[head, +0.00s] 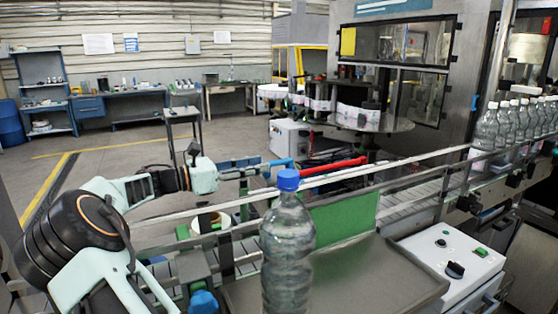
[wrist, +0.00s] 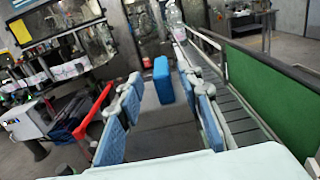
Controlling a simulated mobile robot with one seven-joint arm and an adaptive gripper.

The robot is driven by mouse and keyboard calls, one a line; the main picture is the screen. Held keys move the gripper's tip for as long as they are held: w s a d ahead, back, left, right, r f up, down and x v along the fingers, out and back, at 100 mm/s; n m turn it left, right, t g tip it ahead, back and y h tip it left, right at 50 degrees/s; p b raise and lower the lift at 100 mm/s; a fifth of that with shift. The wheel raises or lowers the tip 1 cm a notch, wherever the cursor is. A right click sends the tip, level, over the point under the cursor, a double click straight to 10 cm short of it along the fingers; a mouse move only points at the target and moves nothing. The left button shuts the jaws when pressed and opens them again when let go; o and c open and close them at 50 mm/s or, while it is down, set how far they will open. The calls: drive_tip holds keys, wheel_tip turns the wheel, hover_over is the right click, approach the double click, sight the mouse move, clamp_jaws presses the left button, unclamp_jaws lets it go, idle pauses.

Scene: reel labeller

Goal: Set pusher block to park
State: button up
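A blue block (wrist: 163,80), which looks like the pusher block, stands upright ahead of my gripper in the wrist view. In the head view a blue piece (head: 279,163) just beyond my gripper appears to be the same block. My gripper (head: 246,169) reaches in from the left above the conveyor area. In the wrist view its blue-padded fingers (wrist: 164,92) are spread, with nothing held between them. The block shows in the gap between the fingers; whether it is level with the tips or beyond them, I cannot tell.
A red bar (head: 335,168) lies left of my fingers in the wrist view (wrist: 93,112). A green panel (head: 340,222) and the conveyor (wrist: 235,115) run along the right there. A clear bottle (head: 287,250) stands in front in the head view; a white control box (head: 450,262) is at right.

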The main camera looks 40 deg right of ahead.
sight(278, 161)
drive_tip(key=x, duration=0.7)
drive_tip(key=shift+f+p, duration=0.1)
drive_tip(key=shift+p, duration=0.3)
clamp_jaws()
